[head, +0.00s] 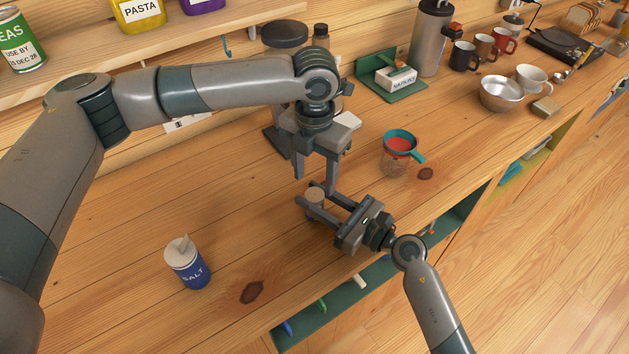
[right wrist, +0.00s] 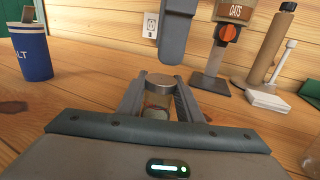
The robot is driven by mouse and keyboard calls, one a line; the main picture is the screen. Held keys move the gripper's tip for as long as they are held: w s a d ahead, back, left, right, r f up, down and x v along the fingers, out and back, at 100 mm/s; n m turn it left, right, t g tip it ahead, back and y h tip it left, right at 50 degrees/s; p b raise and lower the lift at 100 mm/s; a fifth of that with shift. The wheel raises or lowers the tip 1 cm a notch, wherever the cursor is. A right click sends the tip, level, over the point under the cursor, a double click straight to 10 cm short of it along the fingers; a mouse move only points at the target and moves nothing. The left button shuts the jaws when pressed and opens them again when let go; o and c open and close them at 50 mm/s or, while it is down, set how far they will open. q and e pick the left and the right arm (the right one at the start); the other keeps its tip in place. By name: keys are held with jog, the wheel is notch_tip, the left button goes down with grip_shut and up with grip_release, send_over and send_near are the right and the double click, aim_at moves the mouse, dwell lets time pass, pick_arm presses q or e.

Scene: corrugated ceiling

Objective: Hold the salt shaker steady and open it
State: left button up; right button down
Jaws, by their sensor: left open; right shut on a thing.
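The salt shaker (head: 315,196) is a small clear jar with a flat metal lid. My right gripper (head: 312,200) is shut on it near the middle of the counter. In the right wrist view the shaker (right wrist: 160,95) stands upright between the two fingers, lid uncovered, with a little content showing through the glass. My left gripper (head: 315,181) is open and points down just above the lid. In the right wrist view one left finger (right wrist: 175,40) hangs above and behind the lid, apart from it.
A blue SALT canister (head: 189,270) with its spout up stands at the left front. An oats dispenser (right wrist: 228,40) is behind. The counter's front edge is close to my right arm.

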aim_at(314, 194)
pick_arm(q)
jog(key=shift+r, duration=0.15)
jog(key=shift+c, duration=0.4)
notch_tip(314, 194, up, 3)
jog(key=shift+r, duration=0.2)
jog(key=shift+f, duration=4)
jog(key=c, duration=1.1)
jog(key=o, duration=1.2)
